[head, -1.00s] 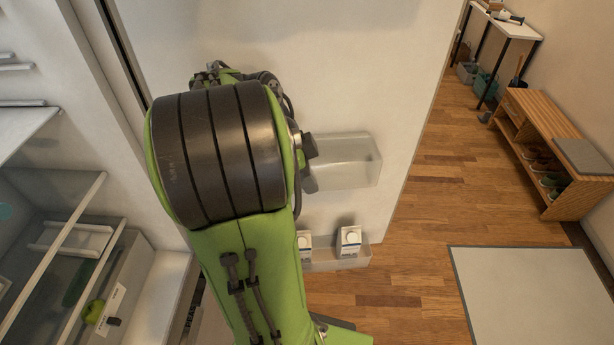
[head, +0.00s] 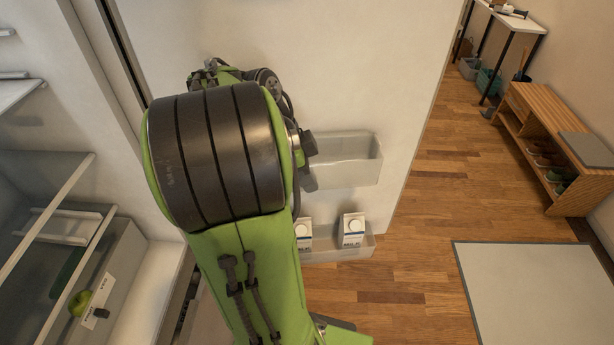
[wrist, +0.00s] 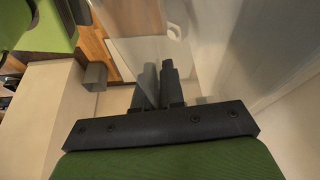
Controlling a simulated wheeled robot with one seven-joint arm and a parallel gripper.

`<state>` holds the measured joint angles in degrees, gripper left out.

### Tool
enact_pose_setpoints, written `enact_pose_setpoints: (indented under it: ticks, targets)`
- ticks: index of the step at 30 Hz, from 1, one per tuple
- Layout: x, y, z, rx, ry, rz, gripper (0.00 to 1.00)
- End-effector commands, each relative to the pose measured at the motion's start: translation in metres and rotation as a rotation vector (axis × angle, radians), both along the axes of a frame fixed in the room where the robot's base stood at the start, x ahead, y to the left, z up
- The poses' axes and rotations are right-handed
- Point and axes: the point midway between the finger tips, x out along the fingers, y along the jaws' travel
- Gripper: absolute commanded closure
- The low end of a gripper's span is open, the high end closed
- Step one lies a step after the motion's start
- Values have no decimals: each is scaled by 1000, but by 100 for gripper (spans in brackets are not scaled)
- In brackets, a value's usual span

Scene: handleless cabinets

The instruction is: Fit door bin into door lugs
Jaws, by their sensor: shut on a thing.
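The door bin (head: 350,160) is a clear, frosted tray at the inner face of the open fridge door (head: 360,60). My gripper (wrist: 157,72) is shut on the bin's wall, which shows as a see-through sheet in the wrist view. In the head view my green and black arm hides the bin's left part and most of my gripper. The door lugs cannot be made out, and I cannot tell whether the bin touches them. A lower door bin (head: 345,247) holds white cartons (head: 353,230) below it.
The open fridge interior with glass shelves (head: 50,215) and a drawer (head: 95,290) is at left. A wooden shoe bench (head: 550,150) and a pale mat (head: 520,290) are at right. Wooden floor lies clear between door and bench.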

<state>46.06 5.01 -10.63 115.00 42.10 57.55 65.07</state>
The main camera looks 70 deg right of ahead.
Motion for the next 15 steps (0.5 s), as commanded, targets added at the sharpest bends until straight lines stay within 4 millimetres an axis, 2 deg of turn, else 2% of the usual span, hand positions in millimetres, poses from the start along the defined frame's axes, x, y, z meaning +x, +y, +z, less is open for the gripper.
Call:
enact_pose_setpoints:
  ticks: [15]
  targets:
    - [0,0,-2,-1,0,-1,100]
